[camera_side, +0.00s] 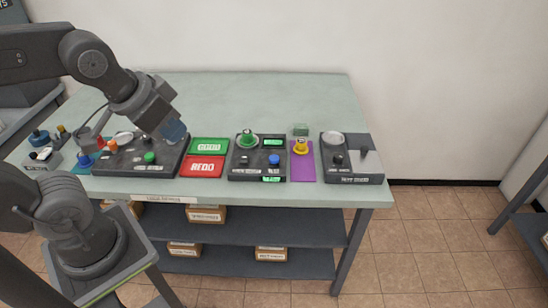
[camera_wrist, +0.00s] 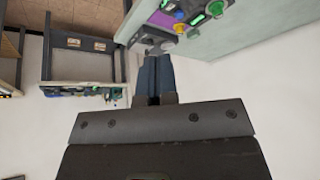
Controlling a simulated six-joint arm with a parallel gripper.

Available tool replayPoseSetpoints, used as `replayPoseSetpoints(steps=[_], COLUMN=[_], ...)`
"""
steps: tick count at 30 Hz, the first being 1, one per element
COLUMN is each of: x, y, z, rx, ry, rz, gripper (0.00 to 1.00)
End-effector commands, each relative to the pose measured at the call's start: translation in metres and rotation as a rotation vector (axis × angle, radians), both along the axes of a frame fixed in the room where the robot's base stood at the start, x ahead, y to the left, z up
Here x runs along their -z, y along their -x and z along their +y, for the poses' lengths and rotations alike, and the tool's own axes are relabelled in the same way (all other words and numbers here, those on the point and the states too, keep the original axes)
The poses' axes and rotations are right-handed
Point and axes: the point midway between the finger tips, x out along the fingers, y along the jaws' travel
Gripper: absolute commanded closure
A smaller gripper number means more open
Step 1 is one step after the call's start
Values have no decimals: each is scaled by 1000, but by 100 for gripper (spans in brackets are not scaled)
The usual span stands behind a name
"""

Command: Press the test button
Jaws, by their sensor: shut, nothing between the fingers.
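Several dark control boxes with buttons stand along the table's front half. The lettering is too small to tell surely which button is the test button. The middle box (camera_side: 257,170) has a green button (camera_side: 247,140), a blue button (camera_side: 274,159) and lit green displays. The right box (camera_side: 352,177) has a pale round button (camera_side: 334,138) and dark knobs. The left box (camera_side: 135,165) has a green button (camera_side: 149,157). My gripper (camera_side: 174,131) is shut and empty, its blue fingers by the left box's right end. The closed fingers (camera_wrist: 154,75) also show in the wrist view.
A yellow button (camera_side: 300,146) stands on a purple mat (camera_side: 304,172). A green mat (camera_side: 209,146) and a red mat (camera_side: 201,167) lie between the left and middle boxes. The table's rear (camera_side: 260,95) is clear. Cartons (camera_side: 205,213) sit on the shelves below.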

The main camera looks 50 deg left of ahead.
Motion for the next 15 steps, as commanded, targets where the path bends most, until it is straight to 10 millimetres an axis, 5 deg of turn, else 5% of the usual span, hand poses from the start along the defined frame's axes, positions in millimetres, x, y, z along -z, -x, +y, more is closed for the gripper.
replayPoseSetpoints(steps=[5, 15], x=[1, 14], y=[-38, -158], z=[24, 67], rx=[-23, 119], ry=[-133, -441], rz=[-48, -244], gripper=[100, 100])
